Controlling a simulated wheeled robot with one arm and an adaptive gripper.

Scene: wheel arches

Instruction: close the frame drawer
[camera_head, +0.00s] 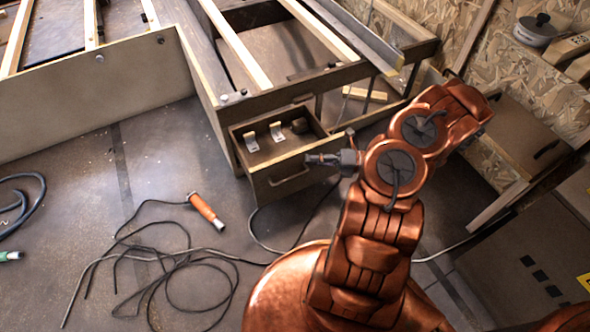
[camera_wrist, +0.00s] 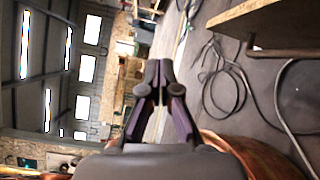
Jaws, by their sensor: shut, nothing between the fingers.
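The frame drawer (camera_head: 295,176) is pulled out from under the wooden frame in the head view. Two pale metal brackets and a dark item lie inside it. Its front carries a bar handle (camera_head: 290,179). My gripper (camera_head: 310,159) is beside the right end of the drawer front; I cannot tell whether it touches. In the wrist view my gripper (camera_wrist: 158,68) has its fingertips together with nothing between them. A brown panel with a handle, likely the drawer front (camera_wrist: 285,25), shows at the upper right of the wrist view.
The wooden frame (camera_head: 290,98) stands behind the drawer. Black cable and an orange-handled connector (camera_head: 206,210) lie on the floor to the left. The floor in front of the drawer is partly clear.

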